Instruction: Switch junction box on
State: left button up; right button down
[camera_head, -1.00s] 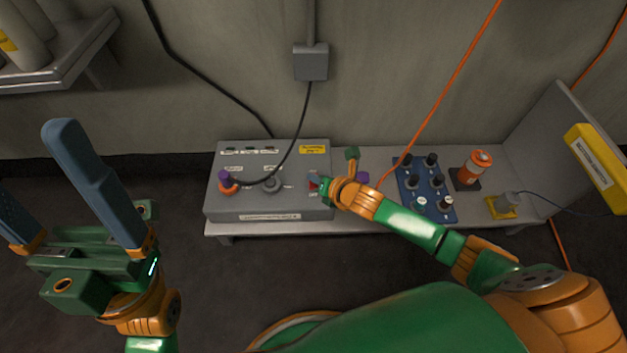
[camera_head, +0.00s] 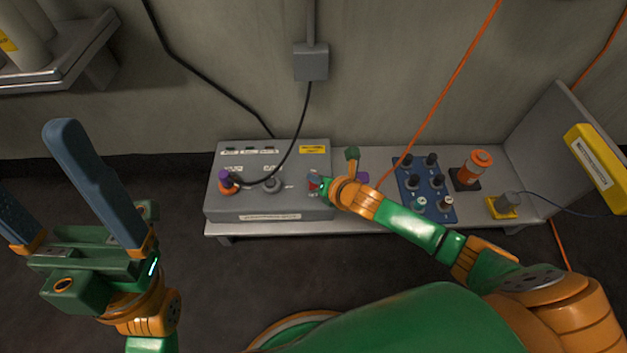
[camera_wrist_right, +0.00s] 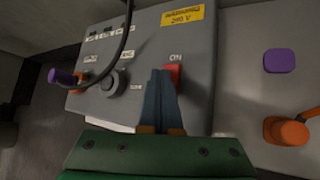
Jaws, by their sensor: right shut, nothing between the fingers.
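The junction box (camera_head: 270,205) is a grey box on the low bench, with a yellow label and a red switch (camera_head: 313,183) at its right side. In the right wrist view the red switch (camera_wrist_right: 173,76) has "ON" printed above it. My right gripper (camera_head: 319,187) is shut and empty at the switch. In the wrist view its fingertips (camera_wrist_right: 161,73) overlap the switch's left side and hide part of it; I cannot tell whether they touch. My left gripper (camera_head: 35,160) is open and empty at the left, away from the box.
A purple plug with a black cable sits in an orange socket (camera_head: 229,187) on the box, beside a grey knob (camera_head: 273,185). To the right on the bench are a blue knob panel (camera_head: 427,192), an orange cylinder (camera_head: 476,168) and a yellow-based device (camera_head: 503,206). Orange cables hang nearby.

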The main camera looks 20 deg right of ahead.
jog(key=shift+f, duration=0.1)
dwell(0.3)
jog(key=shift+w+f, duration=0.1)
jog(key=shift+f, duration=0.4)
dwell(0.6)
jog(key=shift+s+a+r+p, duration=0.1)
jog(key=shift+s+r+p, duration=0.15)
jog(key=shift+p, duration=0.25)
jog(key=shift+w, duration=0.1)
jog(key=shift+r, duration=0.15)
